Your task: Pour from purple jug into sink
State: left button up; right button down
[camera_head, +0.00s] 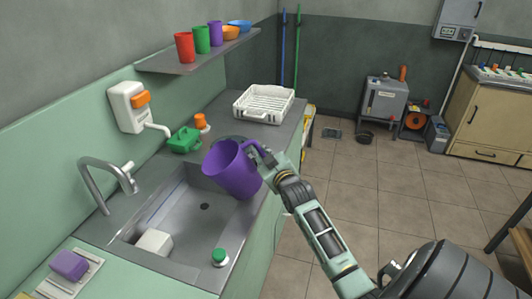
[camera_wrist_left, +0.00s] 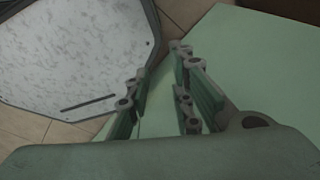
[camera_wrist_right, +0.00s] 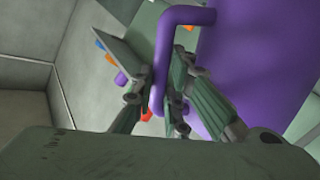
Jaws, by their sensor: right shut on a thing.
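The purple jug (camera_head: 231,171) is held above the right part of the metal sink (camera_head: 205,215), tilted a little to the left in the head view. My right gripper (camera_head: 266,158) is shut on the jug's handle. In the right wrist view the purple handle (camera_wrist_right: 160,75) passes between the fingers of the right gripper (camera_wrist_right: 163,98), with the jug's body to its right. No liquid stream shows. My left gripper (camera_wrist_left: 160,75) shows only in its wrist view, open with nothing between its fingers, above a pale green surface (camera_wrist_left: 245,60).
A curved faucet (camera_head: 105,178) stands at the sink's left. A white block (camera_head: 154,243) lies in the basin. A green-capped item (camera_head: 220,257) is near the front rim. A green container (camera_head: 184,140) and white rack (camera_head: 264,104) stand behind. A shelf (camera_head: 190,66) holds cups and bowls.

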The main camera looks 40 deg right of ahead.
aim_at(244, 147)
jog(key=shift+w+a+r+n+p, duration=0.25)
jog(key=shift+w+a+r+n, duration=0.1)
jog(key=shift+a+r+n, duration=0.2)
jog(key=shift+w+a+r+n+p, duration=0.2)
jog(key=shift+w+a+r+n, duration=0.1)
jog(key=shift+a+r+n, duration=0.3)
jog(key=shift+w+a+r+n+g+h, duration=0.15)
jog(key=shift+w+a+n, duration=0.2)
jog(key=shift+a, duration=0.3)
jog(key=shift+w+a+r+n+g+h, duration=0.15)
jog(key=shift+w+a+n, duration=0.15)
jog(key=shift+a, duration=0.3)
jog(key=shift+w+a, duration=0.1)
jog(key=shift+a, duration=0.1)
jog(key=shift+w+a+r+n+p, duration=0.2)
jog(key=shift+w+a+n+p, duration=0.1)
jog(key=shift+a+n+p, duration=0.4)
jog(key=shift+a, duration=0.1)
jog(key=shift+w+a+f+n+g+p, duration=0.15)
jog(key=shift+w+a+n, duration=0.2)
jog(key=shift+a, duration=0.2)
jog(key=shift+w+a+r+n+g+p, duration=0.15)
jog(key=shift+w+a+n, duration=0.15)
jog(key=shift+a, duration=0.25)
